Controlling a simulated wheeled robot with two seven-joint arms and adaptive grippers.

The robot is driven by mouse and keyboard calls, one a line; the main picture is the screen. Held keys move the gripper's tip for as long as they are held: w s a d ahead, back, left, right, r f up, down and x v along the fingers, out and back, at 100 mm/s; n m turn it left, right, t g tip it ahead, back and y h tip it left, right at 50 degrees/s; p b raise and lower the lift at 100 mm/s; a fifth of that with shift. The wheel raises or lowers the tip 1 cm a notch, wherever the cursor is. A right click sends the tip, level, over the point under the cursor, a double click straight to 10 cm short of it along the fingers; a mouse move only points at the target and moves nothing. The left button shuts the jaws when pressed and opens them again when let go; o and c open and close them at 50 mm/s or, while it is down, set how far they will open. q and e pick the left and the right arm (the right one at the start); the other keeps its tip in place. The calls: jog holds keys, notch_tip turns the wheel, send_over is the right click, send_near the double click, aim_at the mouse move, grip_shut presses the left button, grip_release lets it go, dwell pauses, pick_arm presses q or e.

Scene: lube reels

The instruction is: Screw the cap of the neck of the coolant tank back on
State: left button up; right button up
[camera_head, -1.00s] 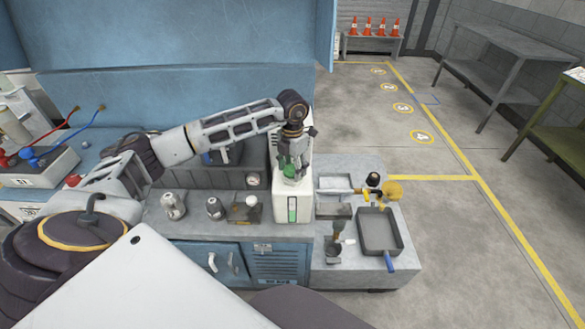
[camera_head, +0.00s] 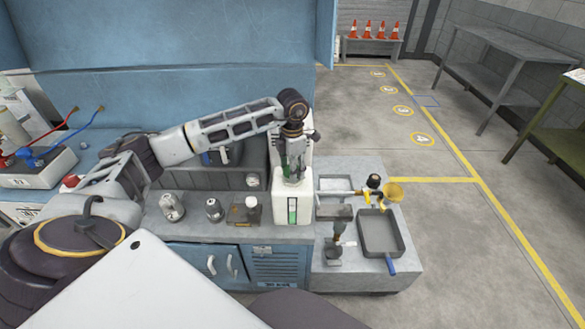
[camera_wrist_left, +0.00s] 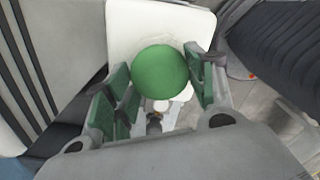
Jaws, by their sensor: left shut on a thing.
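The coolant tank (camera_head: 293,208) is a white box with a green level strip, standing at the right end of the bench. My left gripper (camera_head: 293,177) points down over the tank's top. In the left wrist view my left gripper (camera_wrist_left: 163,95) has its green-padded fingers on either side of the round green cap (camera_wrist_left: 160,72) and is shut on it. The tank's white top (camera_wrist_left: 128,28) shows behind the cap. The neck is hidden, so I cannot tell how the cap sits on it. My right gripper is not in view.
Metal canisters (camera_head: 172,208) and a small box with a white cap (camera_head: 246,211) stand left of the tank.

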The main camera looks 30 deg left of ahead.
pick_arm(q)
jog(key=shift+m, duration=0.3)
jog(key=shift+m+b, duration=0.65)
jog(key=shift+m, duration=1.65)
jog(key=shift+f+m+b, duration=0.1)
jog(key=shift+m+b, duration=0.55)
jog(key=shift+m, duration=0.55)
jog(key=shift+a+m+b, duration=0.1)
jog(key=shift+m+b, duration=0.3)
jog(key=shift+m, duration=0.9)
